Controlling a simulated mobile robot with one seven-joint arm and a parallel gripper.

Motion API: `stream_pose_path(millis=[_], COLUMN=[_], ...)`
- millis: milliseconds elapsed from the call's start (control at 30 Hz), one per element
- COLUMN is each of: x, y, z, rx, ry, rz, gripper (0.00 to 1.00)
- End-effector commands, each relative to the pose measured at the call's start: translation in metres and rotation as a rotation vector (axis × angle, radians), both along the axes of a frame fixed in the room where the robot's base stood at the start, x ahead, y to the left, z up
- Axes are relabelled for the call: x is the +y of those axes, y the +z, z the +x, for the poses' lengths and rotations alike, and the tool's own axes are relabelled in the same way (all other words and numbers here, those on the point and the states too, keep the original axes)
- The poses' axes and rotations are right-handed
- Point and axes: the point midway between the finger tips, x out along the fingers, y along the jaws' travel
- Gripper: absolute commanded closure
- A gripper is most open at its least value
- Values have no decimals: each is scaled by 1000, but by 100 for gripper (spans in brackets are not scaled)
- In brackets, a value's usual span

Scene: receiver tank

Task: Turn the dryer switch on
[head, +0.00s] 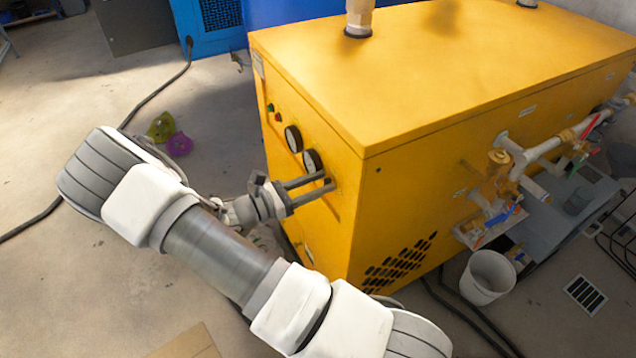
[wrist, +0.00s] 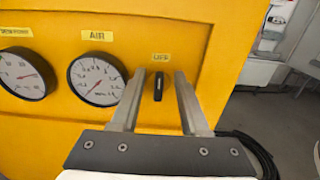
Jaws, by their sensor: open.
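The dryer is a large yellow cabinet (head: 440,80) in the head view. Its front panel also fills much of the wrist view (wrist: 190,30). The dryer switch (wrist: 158,86) is a small black knob, upright, under a small yellow label (wrist: 161,57) that is too small to read surely. My gripper (head: 326,181) is open at the panel's right part. In the wrist view its two fingers (wrist: 157,78) stand on either side of the switch, apart from it. In the head view the switch is hidden.
Two round gauges sit left of the switch, one (wrist: 97,78) under an "AIR" label. Pipes and valves (head: 510,165) stick out from the dryer's right side. A white bucket (head: 488,277) stands on the floor below. Black cables cross the floor.

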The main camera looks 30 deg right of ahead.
Motion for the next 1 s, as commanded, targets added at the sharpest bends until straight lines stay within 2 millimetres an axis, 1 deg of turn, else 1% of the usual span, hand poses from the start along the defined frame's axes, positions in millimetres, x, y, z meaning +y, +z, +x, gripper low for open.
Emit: stream_pose_path(millis=[33, 167, 200, 267, 300, 733, 867, 1000], x=[0, 0, 0, 0, 0, 1, 1, 1], y=[0, 0, 0, 0, 0, 0, -1, -1], z=[0, 0, 0, 0, 0, -1, -1, -2], rx=[0, 0, 0, 0, 0, -17, -58, -139], ry=[0, 0, 0, 0, 0, 0, 0, 1], rz=[0, 0, 0, 0, 0, 1, 3, 6], gripper=[55, 78, 86, 96, 100, 100, 100, 100])
